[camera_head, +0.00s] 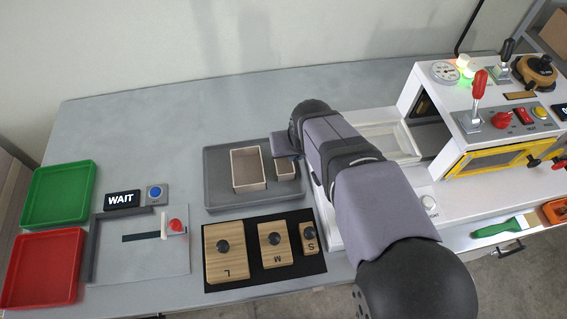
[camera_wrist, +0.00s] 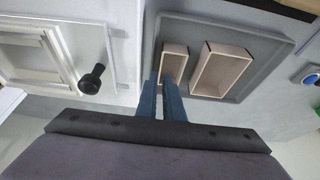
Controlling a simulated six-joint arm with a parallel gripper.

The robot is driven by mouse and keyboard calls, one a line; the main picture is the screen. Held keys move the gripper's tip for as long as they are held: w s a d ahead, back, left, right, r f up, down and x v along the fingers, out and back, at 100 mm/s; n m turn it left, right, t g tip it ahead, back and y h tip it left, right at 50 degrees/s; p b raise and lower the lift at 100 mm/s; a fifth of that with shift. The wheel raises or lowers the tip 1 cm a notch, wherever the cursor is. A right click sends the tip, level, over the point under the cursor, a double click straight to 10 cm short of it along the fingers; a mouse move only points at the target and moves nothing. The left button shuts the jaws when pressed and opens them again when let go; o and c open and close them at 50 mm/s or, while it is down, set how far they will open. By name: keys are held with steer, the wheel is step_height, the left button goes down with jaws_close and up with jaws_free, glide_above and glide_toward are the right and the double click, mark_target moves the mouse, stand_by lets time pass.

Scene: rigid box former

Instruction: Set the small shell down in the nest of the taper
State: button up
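The small shell (camera_head: 286,171) is a little open-topped box with pale walls, at the right side of the grey tray. It also shows in the wrist view (camera_wrist: 175,49). My gripper (camera_wrist: 160,82) is at its near end; the two blue fingers have a narrow gap between them, one by the outer left side and the other over the opening. Contact with the wall cannot be made out. In the head view my arm hides the fingers. The white taper (camera_head: 329,226) stands right of the tray, largely covered by my arm; its framed nest (camera_wrist: 30,53) shows in the wrist view.
A larger shell (camera_head: 247,169) sits left of the small one in the grey tray (camera_head: 217,180). Wooden blocks L, M and S lie on a black mat (camera_head: 240,284) in front. A black knob (camera_wrist: 91,79) rises from the taper. The table's back left is clear.

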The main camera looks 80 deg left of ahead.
steer(key=shift+a+r, duration=0.1)
steer(key=shift+a, duration=0.2)
steer(key=shift+p+x, duration=1.5)
steer(key=shift+x, duration=2.15)
steer(key=shift+d, duration=0.15)
jaws_close()
step_height(320, 180, up, 10)
steer(key=b, duration=0.2)
